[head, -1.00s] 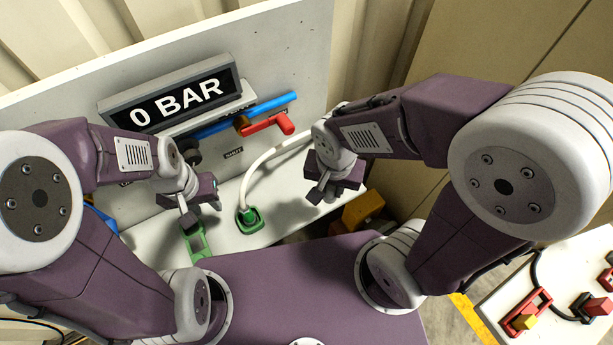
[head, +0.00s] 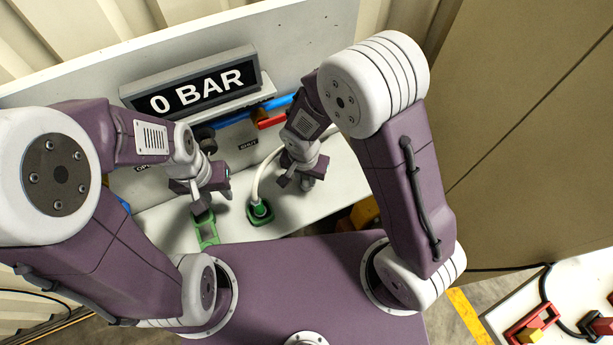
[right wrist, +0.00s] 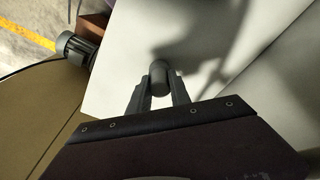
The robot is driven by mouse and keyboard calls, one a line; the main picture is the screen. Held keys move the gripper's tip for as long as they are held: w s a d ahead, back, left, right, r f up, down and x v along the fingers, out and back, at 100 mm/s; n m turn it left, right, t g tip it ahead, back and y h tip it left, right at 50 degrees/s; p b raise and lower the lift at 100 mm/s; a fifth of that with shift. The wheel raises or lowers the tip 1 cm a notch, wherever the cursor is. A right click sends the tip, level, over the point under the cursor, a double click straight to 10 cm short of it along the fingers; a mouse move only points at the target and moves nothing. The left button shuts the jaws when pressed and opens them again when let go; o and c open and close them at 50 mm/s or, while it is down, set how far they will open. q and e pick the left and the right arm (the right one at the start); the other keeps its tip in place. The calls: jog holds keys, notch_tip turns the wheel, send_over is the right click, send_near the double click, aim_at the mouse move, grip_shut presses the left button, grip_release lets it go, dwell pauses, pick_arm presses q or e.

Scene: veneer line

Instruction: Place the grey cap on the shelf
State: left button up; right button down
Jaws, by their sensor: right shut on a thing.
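The grey cap (right wrist: 159,78) is a small dark grey cylinder, held between the two fingers of my right gripper (right wrist: 158,84) in the right wrist view. A pale surface lies behind it. In the head view my right gripper (head: 297,182) is over the white shelf (head: 235,226), right of the green hose fitting; the cap cannot be made out clearly there. My left gripper (head: 202,208) is at the upper end of a green bracket (head: 208,236) on the shelf. Its fingers are too small and dark to tell whether they are open.
A white hose (head: 262,172) rises from the green fitting (head: 260,212), close to my right gripper. Behind stand the "0 BAR" display (head: 203,92) and a red handle (head: 270,122). A yellow block (head: 363,213) is beyond the shelf's right end. Another table (head: 500,318) stands lower right.

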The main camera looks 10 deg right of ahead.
aim_at(305, 188)
jog(key=shift+f, duration=0.1)
jog(key=shift+f, duration=0.15)
jog(key=c, duration=1.2)
grip_release()
jog(key=shift+r, duration=0.3)
jog(key=r, duration=0.4)
jog(key=s+r, duration=0.1)
jog(key=r, duration=0.3)
jog(key=r+p, duration=0.1)
jog(key=r, duration=0.2)
jog(key=shift+s+a+r, duration=0.2)
jog(key=shift+a+r, duration=0.1)
jog(key=shift+r, duration=0.1)
